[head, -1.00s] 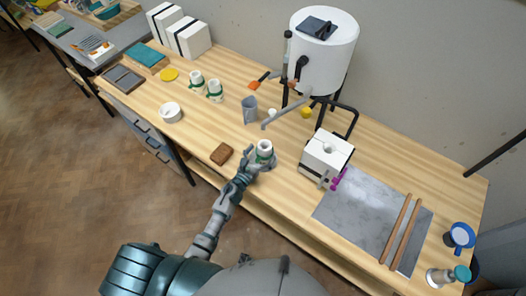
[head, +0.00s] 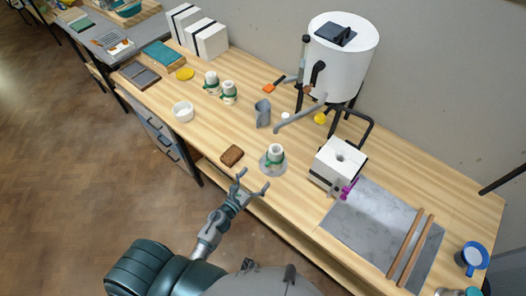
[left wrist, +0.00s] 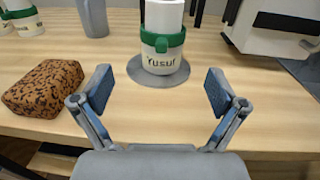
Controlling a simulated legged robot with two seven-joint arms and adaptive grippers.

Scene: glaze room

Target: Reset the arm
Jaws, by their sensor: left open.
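My left gripper (head: 253,184) is open and empty, just off the front edge of the wooden table. It also shows in the left wrist view (left wrist: 160,95), its two fingers spread wide. Ahead of it and apart from it, a white cup with a green band (head: 275,155) stands upright on a grey round disc (head: 267,172). In the left wrist view the cup (left wrist: 162,50) reads "Yusuf" and sits beyond the fingertips on the disc (left wrist: 136,68). My right gripper is not in view.
A brown speckled block (head: 231,155) lies left of the disc. A grey jug (head: 262,113) and two more green-banded cups (head: 229,92) stand behind. A white box (head: 338,163) and large white drum (head: 341,62) stand right. A grey slab (head: 376,222) with two sticks lies at the right.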

